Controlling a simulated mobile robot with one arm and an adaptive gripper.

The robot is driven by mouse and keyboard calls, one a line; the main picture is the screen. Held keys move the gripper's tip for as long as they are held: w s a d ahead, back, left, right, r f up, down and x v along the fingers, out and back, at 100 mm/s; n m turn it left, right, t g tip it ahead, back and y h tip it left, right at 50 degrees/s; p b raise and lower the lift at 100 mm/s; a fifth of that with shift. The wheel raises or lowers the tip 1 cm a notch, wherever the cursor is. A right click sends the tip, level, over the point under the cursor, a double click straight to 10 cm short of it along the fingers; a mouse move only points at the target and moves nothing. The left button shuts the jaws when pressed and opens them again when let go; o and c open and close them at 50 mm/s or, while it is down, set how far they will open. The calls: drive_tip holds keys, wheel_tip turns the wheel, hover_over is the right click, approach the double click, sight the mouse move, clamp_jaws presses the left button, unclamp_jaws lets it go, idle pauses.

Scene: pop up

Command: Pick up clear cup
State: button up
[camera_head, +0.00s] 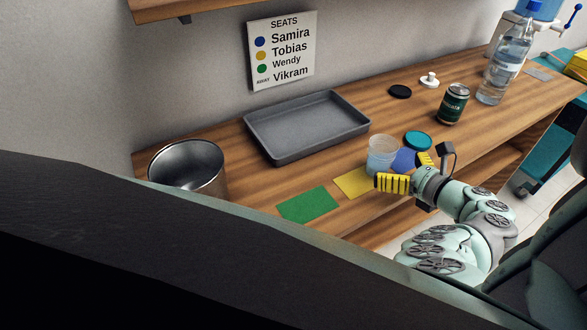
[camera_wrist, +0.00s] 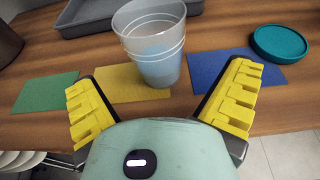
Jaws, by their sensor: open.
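The clear cup (camera_head: 381,155) stands upright on the wooden counter, between the yellow and blue mats. In the wrist view the clear cup (camera_wrist: 155,45) is ahead of my gripper and between the lines of its two fingers. My gripper (camera_head: 408,172) is open and empty, with yellow pads, just in front of the cup on the near side. In the wrist view my gripper (camera_wrist: 162,100) has its fingers spread wide, and neither seems to touch the cup.
A teal lid (camera_head: 418,140) lies right of the cup. Yellow (camera_head: 352,183), green (camera_head: 308,204) and blue (camera_head: 404,160) mats lie near the counter's front edge. A grey tray (camera_head: 306,127), metal pot (camera_head: 188,167), green can (camera_head: 453,104) and bottle (camera_head: 505,65) stand around.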

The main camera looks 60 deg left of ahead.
sight(389, 166)
drive_tip(key=shift+s+x, duration=0.15)
drive_tip(key=shift+x, duration=0.75)
drive_tip(key=shift+s+x, duration=0.15)
drive_tip(key=shift+x, duration=1.8)
drive_tip(key=shift+w+f, duration=0.1)
drive_tip(key=shift+f, duration=0.1)
drive_tip(key=shift+c, duration=0.3)
drive_tip(key=shift+d, duration=0.1)
drive_tip(key=c, duration=1.2)
